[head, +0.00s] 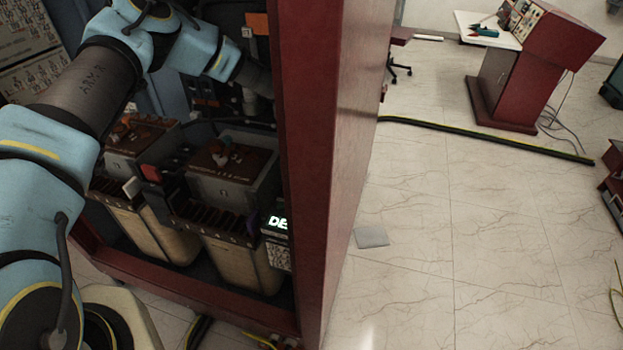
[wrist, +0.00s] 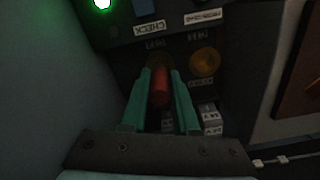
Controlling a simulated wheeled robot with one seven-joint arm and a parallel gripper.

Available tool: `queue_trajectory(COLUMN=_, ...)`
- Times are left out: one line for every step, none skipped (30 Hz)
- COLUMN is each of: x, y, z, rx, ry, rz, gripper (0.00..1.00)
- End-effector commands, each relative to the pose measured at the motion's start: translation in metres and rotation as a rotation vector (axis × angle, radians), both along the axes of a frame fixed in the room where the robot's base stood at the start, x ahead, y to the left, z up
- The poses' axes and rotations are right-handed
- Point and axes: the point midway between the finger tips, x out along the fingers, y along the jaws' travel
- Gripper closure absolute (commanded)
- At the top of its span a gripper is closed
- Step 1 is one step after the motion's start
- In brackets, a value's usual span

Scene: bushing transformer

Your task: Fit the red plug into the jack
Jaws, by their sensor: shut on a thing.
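My gripper (wrist: 160,78) shows in the wrist view with its two green fingers shut on the red plug (wrist: 161,88). The plug points away from the camera toward a dark panel. A dim brownish round jack (wrist: 157,60) lies straight beyond the plug's tip, partly hidden by the plug and fingers. I cannot tell whether the tip is touching the jack or inside it. A second, orange-yellow round jack (wrist: 205,61) sits to its right and is empty. In the head view my arm reaches into the cabinet, and the gripper is hidden behind the red cabinet edge.
The panel carries a CHECK label (wrist: 149,28), a lit green lamp (wrist: 102,3) and white labels (wrist: 210,120) below. In the head view, the red cabinet wall (head: 345,130) stands right beside my arm. Transformer units (head: 235,180) fill the cabinet below. The floor at right is mostly clear.

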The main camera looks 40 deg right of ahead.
Motion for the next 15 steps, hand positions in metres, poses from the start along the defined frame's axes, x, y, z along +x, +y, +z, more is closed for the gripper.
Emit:
queue_trajectory(x=0.0, y=0.0, z=-0.002, rx=0.0, ry=0.0, rz=0.0, gripper=1.0)
queue_trajectory(x=0.0, y=0.0, z=-0.002, rx=0.0, ry=0.0, rz=0.0, gripper=1.0)
queue_trajectory(x=0.0, y=0.0, z=-0.003, rx=0.0, ry=0.0, rz=0.0, gripper=1.0)
queue_trajectory(x=0.0, y=0.0, z=-0.004, rx=0.0, ry=0.0, rz=0.0, gripper=1.0)
queue_trajectory(x=0.0, y=0.0, z=-0.005, rx=0.0, ry=0.0, rz=0.0, gripper=1.0)
queue_trajectory(x=0.0, y=0.0, z=-0.005, rx=0.0, ry=0.0, rz=0.0, gripper=1.0)
queue_trajectory(x=0.0, y=0.0, z=-0.006, rx=0.0, ry=0.0, rz=0.0, gripper=1.0)
queue_trajectory(x=0.0, y=0.0, z=-0.007, rx=0.0, ry=0.0, rz=0.0, gripper=1.0)
queue_trajectory(x=0.0, y=0.0, z=-0.008, rx=0.0, ry=0.0, rz=0.0, gripper=1.0)
queue_trajectory(x=0.0, y=0.0, z=-0.009, rx=0.0, ry=0.0, rz=0.0, gripper=1.0)
queue_trajectory(x=0.0, y=0.0, z=-0.009, rx=0.0, ry=0.0, rz=0.001, gripper=1.0)
queue_trajectory(x=0.0, y=0.0, z=-0.01, rx=0.0, ry=0.0, rz=0.001, gripper=1.0)
queue_trajectory(x=0.0, y=0.0, z=-0.011, rx=0.0, ry=0.0, rz=0.001, gripper=1.0)
queue_trajectory(x=0.0, y=0.0, z=-0.012, rx=0.0, ry=0.0, rz=0.001, gripper=1.0)
queue_trajectory(x=0.0, y=0.0, z=-0.013, rx=0.0, ry=0.001, rz=0.001, gripper=1.0)
